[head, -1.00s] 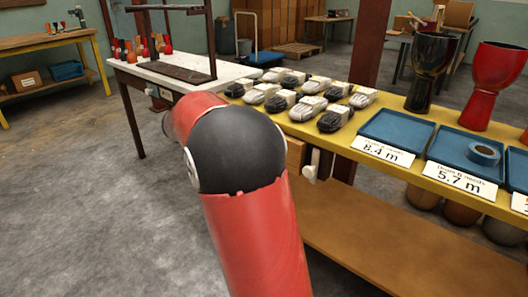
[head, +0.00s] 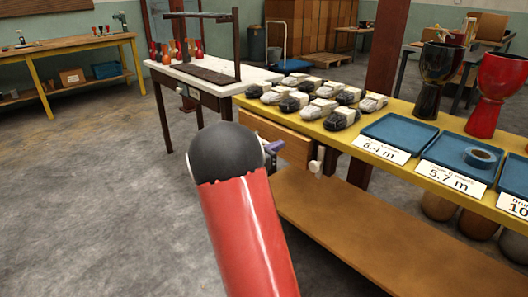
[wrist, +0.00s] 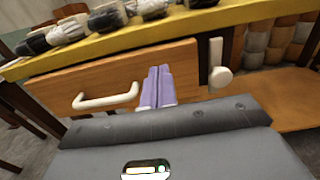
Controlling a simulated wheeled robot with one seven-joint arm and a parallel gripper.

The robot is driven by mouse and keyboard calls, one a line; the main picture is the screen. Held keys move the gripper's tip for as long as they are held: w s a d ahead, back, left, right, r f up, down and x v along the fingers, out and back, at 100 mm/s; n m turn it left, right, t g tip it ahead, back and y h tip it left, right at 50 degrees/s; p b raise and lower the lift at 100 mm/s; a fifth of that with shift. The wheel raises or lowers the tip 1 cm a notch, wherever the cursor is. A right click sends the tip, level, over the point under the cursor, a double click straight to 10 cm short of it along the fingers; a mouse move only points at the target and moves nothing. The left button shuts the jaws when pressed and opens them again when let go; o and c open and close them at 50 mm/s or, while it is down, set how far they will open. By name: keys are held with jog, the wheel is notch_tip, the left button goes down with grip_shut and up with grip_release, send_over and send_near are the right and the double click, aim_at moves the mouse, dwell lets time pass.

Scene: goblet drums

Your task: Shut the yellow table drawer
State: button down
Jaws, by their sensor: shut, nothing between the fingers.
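The yellow table (head: 425,180) has a wooden drawer (head: 290,147) under its left part. In the wrist view the drawer front (wrist: 60,90) shows a white bar handle (wrist: 107,98). The drawer front lies close under the yellow edge; I cannot tell how far it stands out. My gripper (wrist: 157,72) is shut and empty, its lilac fingers pointing at the drawer front just right of the handle. Whether the tips touch it is unclear. In the head view my gripper (head: 276,147) shows partly past my red arm, which hides the handle.
A white lever (head: 317,160) hangs right of the drawer, also in the wrist view (wrist: 220,68). Several shoe-like items (head: 308,92), blue trays (head: 399,131) and goblet drums (head: 499,92) stand on top. A low wooden shelf (head: 350,225) lies below. The floor at left is free.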

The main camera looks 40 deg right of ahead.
aim_at(294, 137)
jog(key=shift+w+d, duration=0.2)
jog(key=shift+d, duration=2.25)
jog(key=d, duration=0.4)
jog(key=shift+w, duration=0.15)
jog(key=shift+r, duration=0.2)
jog(key=shift+d, duration=0.1)
jog(key=shift+a, duration=0.3)
jog(key=s+a, duration=0.1)
jog(key=a, duration=1.3)
jog(key=shift+f, duration=0.25)
